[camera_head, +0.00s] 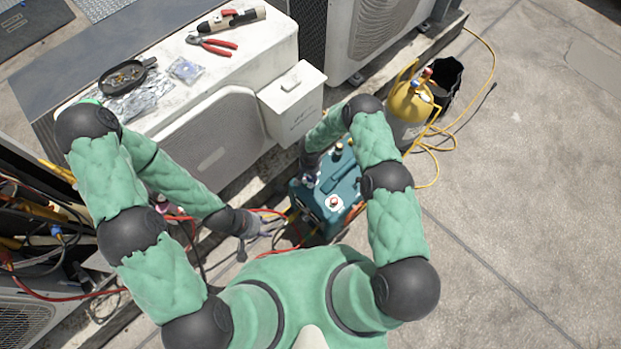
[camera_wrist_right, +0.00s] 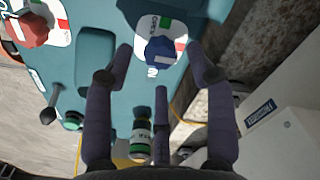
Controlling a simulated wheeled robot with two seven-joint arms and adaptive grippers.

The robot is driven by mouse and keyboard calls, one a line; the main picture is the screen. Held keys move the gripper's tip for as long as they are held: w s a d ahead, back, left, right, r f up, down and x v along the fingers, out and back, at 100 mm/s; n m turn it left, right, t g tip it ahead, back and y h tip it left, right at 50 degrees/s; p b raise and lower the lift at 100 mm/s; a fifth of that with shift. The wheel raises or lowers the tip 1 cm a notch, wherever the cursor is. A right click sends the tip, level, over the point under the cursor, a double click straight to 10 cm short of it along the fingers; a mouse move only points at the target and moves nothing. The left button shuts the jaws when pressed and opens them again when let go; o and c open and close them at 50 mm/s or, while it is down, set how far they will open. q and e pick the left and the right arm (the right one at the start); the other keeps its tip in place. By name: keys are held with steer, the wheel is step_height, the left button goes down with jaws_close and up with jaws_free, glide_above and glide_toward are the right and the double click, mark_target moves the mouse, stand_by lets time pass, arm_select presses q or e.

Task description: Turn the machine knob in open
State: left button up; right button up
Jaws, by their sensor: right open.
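The teal machine (camera_head: 349,186) stands on the ground between the white condenser and my body. In the right wrist view its top panel (camera_wrist_right: 95,65) shows a blue knob (camera_wrist_right: 160,53) on a white, green and red label, and a red knob (camera_wrist_right: 28,29) at the upper left. My right gripper (camera_wrist_right: 160,62) is open, its fingers on either side of the blue knob, with gaps visible. Whether any finger touches it cannot be told. In the head view my right arm partly hides that end of the machine. My left gripper (camera_head: 264,229) is left of the machine, low among hoses.
A white condenser (camera_head: 262,62) carries pliers (camera_head: 212,44) and a black pan (camera_head: 128,76). A yellow-topped cylinder (camera_head: 409,108) and black bucket (camera_head: 446,82) stand right of the machine. Red hoses (camera_head: 272,212) lie near my left gripper. The concrete at right is clear.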

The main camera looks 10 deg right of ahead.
mark_target(310, 179)
steer(key=shift+f+b, duration=0.4)
steer(key=shift+f, duration=0.9)
steer(key=shift+c, duration=0.3)
jaws_close()
